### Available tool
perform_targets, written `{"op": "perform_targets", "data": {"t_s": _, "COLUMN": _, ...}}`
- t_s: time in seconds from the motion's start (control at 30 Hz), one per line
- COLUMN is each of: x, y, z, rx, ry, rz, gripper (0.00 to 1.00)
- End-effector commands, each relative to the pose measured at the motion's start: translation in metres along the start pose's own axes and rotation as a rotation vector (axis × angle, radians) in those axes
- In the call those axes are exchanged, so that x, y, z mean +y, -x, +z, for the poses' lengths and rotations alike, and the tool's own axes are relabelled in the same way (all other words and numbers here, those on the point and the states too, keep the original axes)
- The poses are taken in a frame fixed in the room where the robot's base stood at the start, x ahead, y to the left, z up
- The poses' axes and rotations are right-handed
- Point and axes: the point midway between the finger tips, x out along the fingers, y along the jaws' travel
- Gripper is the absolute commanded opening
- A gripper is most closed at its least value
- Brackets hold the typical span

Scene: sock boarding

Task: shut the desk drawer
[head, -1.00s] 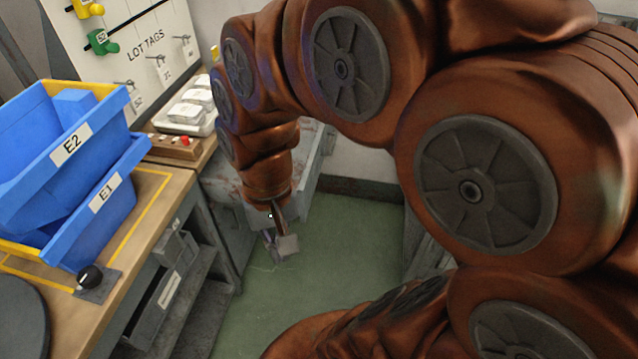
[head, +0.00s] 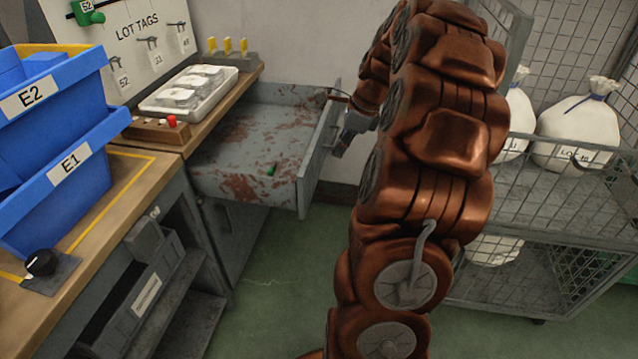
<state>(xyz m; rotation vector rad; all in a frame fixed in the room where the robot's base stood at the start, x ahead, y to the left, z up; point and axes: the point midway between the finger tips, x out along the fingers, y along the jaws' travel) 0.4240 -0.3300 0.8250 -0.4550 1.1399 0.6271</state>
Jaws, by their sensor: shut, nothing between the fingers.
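The desk drawer (head: 250,128) is pulled out from under the desk. It is grey metal with rusty patches, and a small green thing (head: 271,169) lies inside it near the front. The drawer's front panel (head: 312,165) faces right, with a handle on its outer face. My gripper (head: 341,150) is shut and empty, just right of the front panel, beside the handle. I cannot tell whether it touches the panel or the handle. My arm covers the space right of the gripper.
Blue bins E2 (head: 45,95) and E1 (head: 75,165) stand on the desk at left. A white tray (head: 188,92) and a box with a red button (head: 158,131) sit above the drawer. A wire cage cart (head: 560,205) with white sacks (head: 585,128) stands at right. Green floor (head: 280,290) is clear below the drawer.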

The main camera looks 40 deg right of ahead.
Motion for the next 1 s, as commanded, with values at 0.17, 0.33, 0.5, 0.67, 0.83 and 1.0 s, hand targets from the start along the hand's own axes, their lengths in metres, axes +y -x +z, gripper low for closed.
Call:
{"op": "perform_targets", "data": {"t_s": 0.17, "x": -0.017, "y": -0.005, "z": -0.025, "rx": -0.012, "ry": -0.114, "rz": -0.026, "gripper": 0.00}}
{"op": "perform_targets", "data": {"t_s": 0.33, "x": -0.019, "y": -0.016, "z": -0.026, "rx": -0.013, "ry": -0.127, "rz": -0.027, "gripper": 0.00}}
{"op": "perform_targets", "data": {"t_s": 0.5, "x": -0.018, "y": -0.045, "z": -0.026, "rx": -0.013, "ry": -0.125, "rz": -0.022, "gripper": 0.00}}
{"op": "perform_targets", "data": {"t_s": 0.67, "x": -0.019, "y": -0.073, "z": -0.025, "rx": -0.013, "ry": -0.124, "rz": -0.022, "gripper": 0.00}}
{"op": "perform_targets", "data": {"t_s": 0.83, "x": -0.019, "y": -0.103, "z": -0.025, "rx": -0.013, "ry": -0.124, "rz": -0.020, "gripper": 0.00}}
{"op": "perform_targets", "data": {"t_s": 1.0, "x": -0.023, "y": -0.113, "z": -0.005, "rx": -0.012, "ry": -0.120, "rz": -0.026, "gripper": 0.00}}
